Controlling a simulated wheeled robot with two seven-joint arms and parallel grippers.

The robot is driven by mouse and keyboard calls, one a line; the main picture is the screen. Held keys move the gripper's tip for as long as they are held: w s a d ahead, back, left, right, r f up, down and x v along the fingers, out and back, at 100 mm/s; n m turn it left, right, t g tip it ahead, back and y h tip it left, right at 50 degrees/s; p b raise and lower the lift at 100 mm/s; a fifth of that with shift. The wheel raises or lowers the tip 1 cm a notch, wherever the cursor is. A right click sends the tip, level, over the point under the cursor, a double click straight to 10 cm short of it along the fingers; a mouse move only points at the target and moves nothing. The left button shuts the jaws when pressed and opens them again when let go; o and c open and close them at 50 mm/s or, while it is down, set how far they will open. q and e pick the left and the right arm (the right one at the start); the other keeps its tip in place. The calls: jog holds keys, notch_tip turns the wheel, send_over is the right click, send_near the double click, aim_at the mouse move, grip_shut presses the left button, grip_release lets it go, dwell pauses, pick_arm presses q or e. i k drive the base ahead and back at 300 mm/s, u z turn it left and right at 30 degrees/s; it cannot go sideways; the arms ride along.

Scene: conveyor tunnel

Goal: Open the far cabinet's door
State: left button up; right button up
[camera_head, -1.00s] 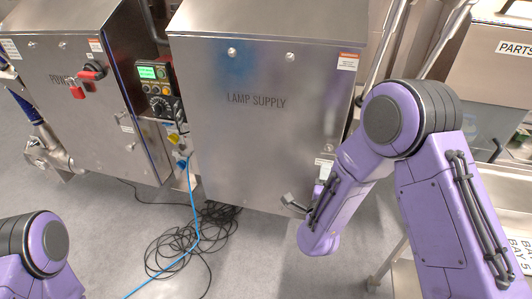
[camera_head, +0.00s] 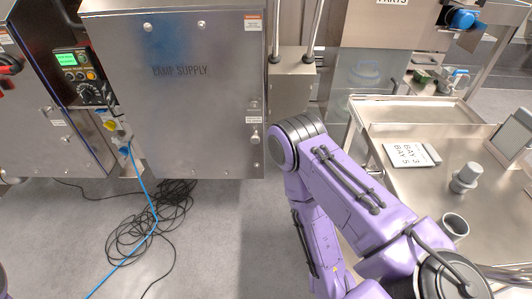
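The steel cabinet marked "LAMP SUPPLY" (camera_head: 185,110) stands at the upper left of centre. Its front door is shut. A small knob-like fitting (camera_head: 255,137) sits on the lower right edge of its front, with a small label above it. A second steel cabinet (camera_head: 35,125) with a red handle is cut off at the left edge. I cannot tell from this view which one is the far cabinet. My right arm reaches from the lower right to just right of the lamp cabinet and then bends down. Neither gripper shows.
A control box (camera_head: 82,75) with a green screen sits between the cabinets. A blue cable (camera_head: 144,190) and coiled black cables (camera_head: 140,225) lie on the floor. At the right, a steel bench (camera_head: 410,185) holds a "BAY 3 / BAY 5" card (camera_head: 407,155), a grey fitting (camera_head: 466,178) and a cup (camera_head: 455,225).

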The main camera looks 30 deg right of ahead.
aim_at(185, 82)
jog(key=z, duration=0.7)
jog(key=i, duration=1.15)
jog(key=z, duration=0.35)
